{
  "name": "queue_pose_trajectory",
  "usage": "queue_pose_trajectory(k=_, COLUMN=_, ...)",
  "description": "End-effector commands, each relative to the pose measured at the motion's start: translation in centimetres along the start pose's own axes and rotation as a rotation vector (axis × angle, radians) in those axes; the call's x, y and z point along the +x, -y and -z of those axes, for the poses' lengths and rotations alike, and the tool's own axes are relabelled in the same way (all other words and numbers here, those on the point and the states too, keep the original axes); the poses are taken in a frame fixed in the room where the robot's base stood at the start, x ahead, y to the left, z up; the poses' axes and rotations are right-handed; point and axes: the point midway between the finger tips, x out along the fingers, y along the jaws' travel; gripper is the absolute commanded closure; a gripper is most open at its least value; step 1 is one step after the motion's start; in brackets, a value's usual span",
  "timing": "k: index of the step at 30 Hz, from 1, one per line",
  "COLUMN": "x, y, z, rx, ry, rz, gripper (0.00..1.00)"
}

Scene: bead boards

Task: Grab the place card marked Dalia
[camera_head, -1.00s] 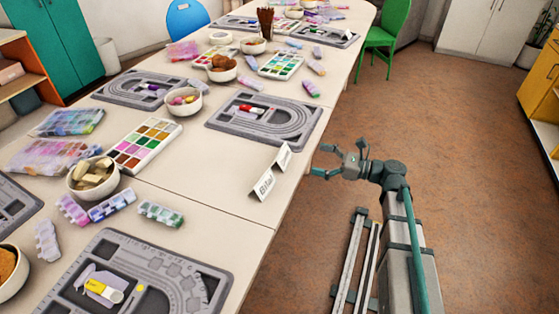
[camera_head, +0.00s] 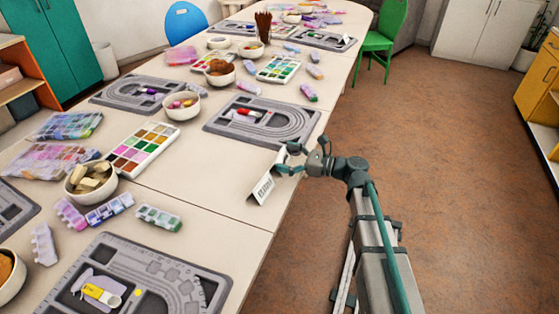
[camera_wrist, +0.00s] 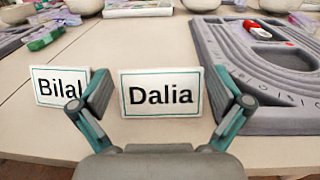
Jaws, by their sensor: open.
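The Dalia card (camera_wrist: 160,92) is a white place card with black letters and a thin dark border. It stands upright near the table's right edge and shows partly behind my fingers in the head view (camera_head: 281,157). My gripper (camera_wrist: 161,104) is open, with one finger at each side of the Dalia card in the wrist view. In the head view my gripper (camera_head: 280,159) is right at the card. I cannot tell whether the fingertips touch it. The Bilal card (camera_wrist: 61,86) stands just left of it, partly behind the left finger; it is the nearer card in the head view (camera_head: 262,188).
A grey bead board (camera_head: 263,141) lies close beyond the cards, with a red and white item on it; it fills the right of the wrist view (camera_wrist: 262,80). A paint palette (camera_head: 145,150) and bowl (camera_head: 180,105) lie farther left. The tabletop (camera_head: 205,185) left of the cards is clear.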

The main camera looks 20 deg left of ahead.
Motion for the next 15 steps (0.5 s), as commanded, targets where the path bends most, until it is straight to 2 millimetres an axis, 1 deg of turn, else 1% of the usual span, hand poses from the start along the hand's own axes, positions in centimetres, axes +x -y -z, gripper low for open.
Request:
queue_pose_trajectory(k=1, x=0.44, y=0.03, z=0.00, rx=0.000, ry=0.000, rz=-0.001, gripper=0.00)
queue_pose_trajectory(k=3, x=0.68, y=0.01, z=-0.01, rx=0.000, ry=0.000, rz=0.000, gripper=0.00)
queue_pose_trajectory(k=8, x=0.66, y=0.00, z=-0.03, rx=0.000, ry=0.000, rz=0.000, gripper=0.00)
queue_pose_trajectory(k=9, x=0.66, y=0.00, z=-0.03, rx=0.000, ry=0.000, rz=0.000, gripper=0.03)
queue_pose_trajectory(k=11, x=0.65, y=0.00, z=-0.03, rx=0.000, ry=0.000, rz=0.000, gripper=0.13)
queue_pose_trajectory(k=12, x=0.65, y=0.00, z=-0.03, rx=0.000, ry=0.000, rz=0.000, gripper=0.20)
queue_pose_trajectory(k=15, x=0.64, y=0.00, z=-0.03, rx=0.000, ry=0.000, rz=0.000, gripper=0.21)
